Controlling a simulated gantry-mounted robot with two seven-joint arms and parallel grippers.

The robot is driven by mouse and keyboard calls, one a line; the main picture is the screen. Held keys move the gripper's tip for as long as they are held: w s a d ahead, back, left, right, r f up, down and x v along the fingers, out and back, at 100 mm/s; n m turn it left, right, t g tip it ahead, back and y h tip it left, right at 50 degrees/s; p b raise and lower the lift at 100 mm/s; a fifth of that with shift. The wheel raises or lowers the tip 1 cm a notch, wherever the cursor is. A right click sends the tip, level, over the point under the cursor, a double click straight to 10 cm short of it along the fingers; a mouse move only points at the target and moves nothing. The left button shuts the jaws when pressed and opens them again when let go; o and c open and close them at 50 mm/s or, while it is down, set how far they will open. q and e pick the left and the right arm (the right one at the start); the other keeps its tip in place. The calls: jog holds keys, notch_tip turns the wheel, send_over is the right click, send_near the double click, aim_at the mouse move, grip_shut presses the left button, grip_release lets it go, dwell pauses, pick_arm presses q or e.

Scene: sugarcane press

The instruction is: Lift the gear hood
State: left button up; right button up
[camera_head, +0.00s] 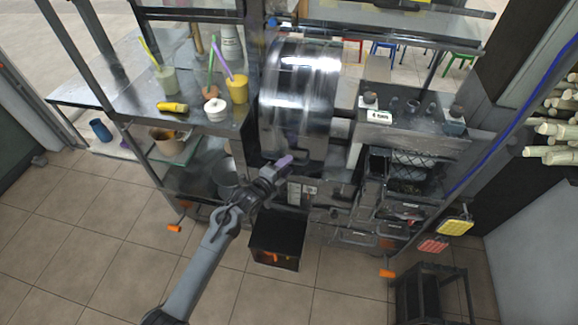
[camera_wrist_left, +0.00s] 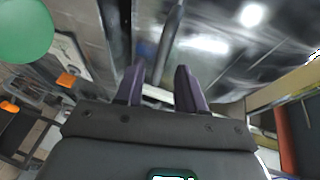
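The gear hood (camera_head: 300,85) is a large, shiny, curved metal cover in the middle of the press in the head view. It looks lowered over the machine. My left gripper (camera_head: 285,163) is in front of the hood's lower front edge. In the left wrist view, the two purple fingers of my left gripper (camera_wrist_left: 160,88) stand apart with a gap between them. The shiny hood surface (camera_wrist_left: 215,45) lies beyond the fingertips, and I cannot tell whether they touch it. No object shows clearly between the fingers. My right gripper is not in view.
A shelf (camera_head: 135,103) on the left holds cups with straws and a yellow item. A metal counter (camera_head: 425,130) with small containers stands on the right. Sugarcane stalks (camera_head: 558,130) are at the far right.

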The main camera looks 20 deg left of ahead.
pick_arm(q)
jog(key=shift+x, duration=0.95)
jog(key=shift+c, duration=0.5)
grip_shut()
